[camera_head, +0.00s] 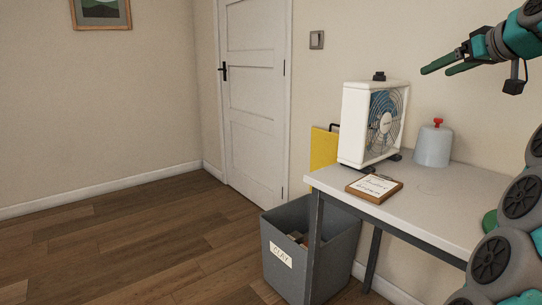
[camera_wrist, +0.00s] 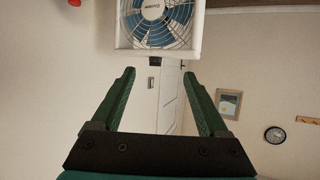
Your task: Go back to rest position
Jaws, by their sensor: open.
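My gripper (camera_head: 444,66) is raised at the upper right of the head view, above the table and level with nothing touching it. Its two green fingers point left and stand apart with nothing between them. In the wrist view my gripper (camera_wrist: 160,102) also shows open and empty, with the white box fan (camera_wrist: 158,24) beyond the fingertips, turned upside down in that view. My arm comes in from the right edge of the head view.
The table (camera_head: 430,208) at the right holds the box fan (camera_head: 373,122), a grey jar with a red knob (camera_head: 433,145) and a clipboard (camera_head: 374,188). A grey bin (camera_head: 292,260) marked clay stands beside its left end. A white door (camera_head: 252,95) is behind. The wooden floor (camera_head: 140,250) at left is clear.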

